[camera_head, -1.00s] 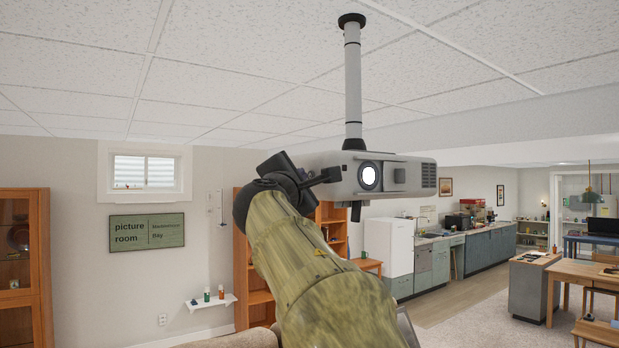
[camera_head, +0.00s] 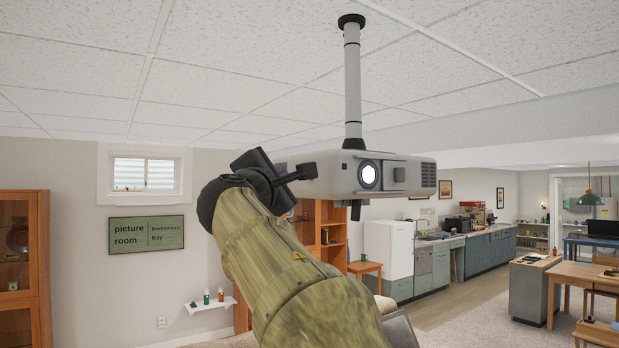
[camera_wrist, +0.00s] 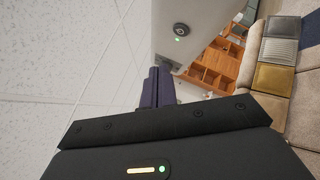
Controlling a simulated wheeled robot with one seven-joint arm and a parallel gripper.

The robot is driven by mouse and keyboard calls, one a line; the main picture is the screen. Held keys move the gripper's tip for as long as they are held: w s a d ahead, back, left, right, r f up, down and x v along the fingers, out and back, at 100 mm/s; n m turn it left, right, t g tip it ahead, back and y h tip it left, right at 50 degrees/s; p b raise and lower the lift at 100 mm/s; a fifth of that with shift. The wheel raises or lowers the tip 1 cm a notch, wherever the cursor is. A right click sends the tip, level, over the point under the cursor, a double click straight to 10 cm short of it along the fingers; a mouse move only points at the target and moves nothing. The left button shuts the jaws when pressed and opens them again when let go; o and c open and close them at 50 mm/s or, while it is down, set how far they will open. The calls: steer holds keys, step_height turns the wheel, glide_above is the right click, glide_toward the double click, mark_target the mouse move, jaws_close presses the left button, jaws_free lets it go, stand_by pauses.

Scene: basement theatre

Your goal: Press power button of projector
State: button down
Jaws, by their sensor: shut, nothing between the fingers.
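The projector (camera_head: 400,188) is a pale grey box hanging from the ceiling on a white pole, with a bright round lens on its front. In the wrist view the projector's side (camera_wrist: 205,18) carries a dark round button (camera_wrist: 181,29) with a small green light (camera_wrist: 178,40) beside it. My gripper (camera_head: 306,171) is at the projector's left end in the head view. Its dark fingers (camera_wrist: 159,70) are shut and empty, and their tips point towards the projector's side, below and left of the button in the wrist view. Contact cannot be told. The button is hidden in the head view.
The ceiling (camera_head: 230,60) is close above. The pole (camera_head: 353,85) rises from the projector's top. Open air lies left of my arm.

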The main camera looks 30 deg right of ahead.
steer(key=shift+a, duration=1.2)
steer(key=shift+a, duration=1.2)
